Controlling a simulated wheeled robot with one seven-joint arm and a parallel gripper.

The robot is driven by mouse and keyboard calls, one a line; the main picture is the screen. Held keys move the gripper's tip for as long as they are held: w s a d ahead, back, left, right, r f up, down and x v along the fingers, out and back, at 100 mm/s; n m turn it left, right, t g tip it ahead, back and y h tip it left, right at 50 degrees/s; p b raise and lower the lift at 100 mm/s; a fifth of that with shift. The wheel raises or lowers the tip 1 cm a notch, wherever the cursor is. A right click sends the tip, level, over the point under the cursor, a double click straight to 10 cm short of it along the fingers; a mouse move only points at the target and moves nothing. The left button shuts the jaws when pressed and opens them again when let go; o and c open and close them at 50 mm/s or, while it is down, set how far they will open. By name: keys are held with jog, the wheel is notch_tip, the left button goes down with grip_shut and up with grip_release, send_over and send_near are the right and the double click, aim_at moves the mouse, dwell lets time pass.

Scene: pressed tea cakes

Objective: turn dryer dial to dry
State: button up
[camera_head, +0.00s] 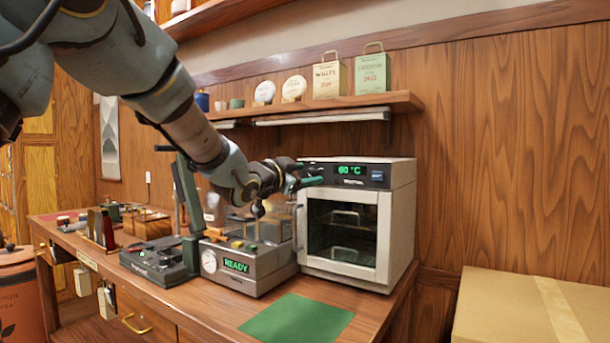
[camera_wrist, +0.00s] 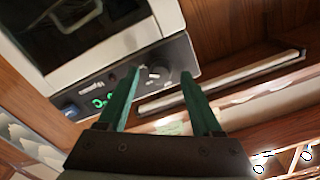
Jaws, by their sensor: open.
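The dryer (camera_head: 400,200) is a white, oven-like box with a glass door (camera_head: 342,232) at the right end of the bench. Its dark top panel shows a green 60 °C display (camera_head: 351,170). My gripper (camera_head: 312,174) is at the left part of this panel, open, with green fingers. In the wrist view the dryer appears upside down. A round dark dial (camera_wrist: 159,75) shows there between the two spread fingertips of my gripper (camera_wrist: 162,74). Whether the fingers touch the dial I cannot tell. In the head view my gripper mostly covers the dial.
A grey press machine (camera_head: 240,268) reading READY stands left of the dryer. A green mat (camera_head: 297,318) lies in front. A wooden shelf (camera_head: 400,100) with tins and a light bar hangs above. A cardboard box (camera_head: 530,305) is at the right.

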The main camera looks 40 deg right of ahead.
jog(key=shift+a, duration=0.1)
jog(key=b+v, duration=0.2)
jog(key=v, duration=0.8)
jog(key=shift+a, duration=0.3)
